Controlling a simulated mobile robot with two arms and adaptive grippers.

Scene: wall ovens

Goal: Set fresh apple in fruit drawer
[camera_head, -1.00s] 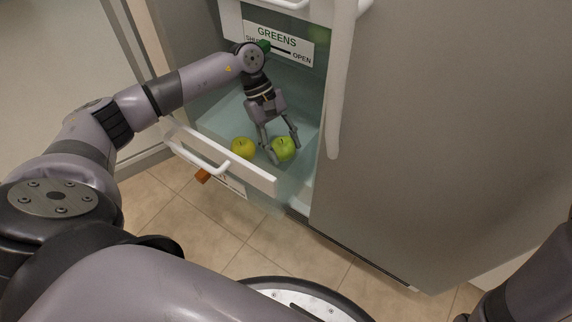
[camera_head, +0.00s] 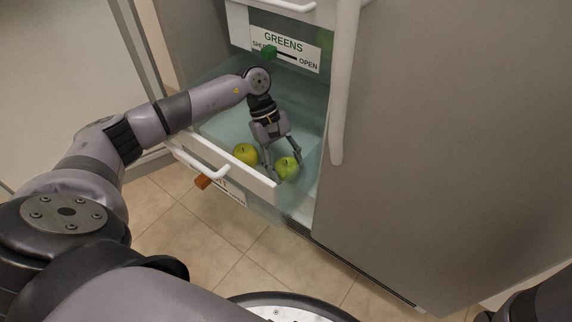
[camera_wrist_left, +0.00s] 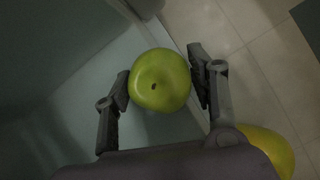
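A green apple (camera_head: 287,168) is between the fingers of my left gripper (camera_head: 282,168), inside the open lower drawer (camera_head: 222,160) of the fridge. In the left wrist view the apple (camera_wrist_left: 160,80) fills the gap, with a finger pad against each side, so the gripper (camera_wrist_left: 160,82) looks shut on it. A yellow-green apple (camera_head: 245,153) lies in the drawer just left of it; part of it (camera_wrist_left: 268,150) shows at the lower right of the wrist view. Whether the held apple touches the drawer floor cannot be told. My right gripper is out of view.
The drawer's front has a white handle (camera_head: 203,163) and an orange slider (camera_head: 203,182) by a partly hidden label. A GREENS label (camera_head: 284,41) with a green slider is on the drawer above. A grey fridge door (camera_head: 440,140) stands right. Tiled floor lies in front.

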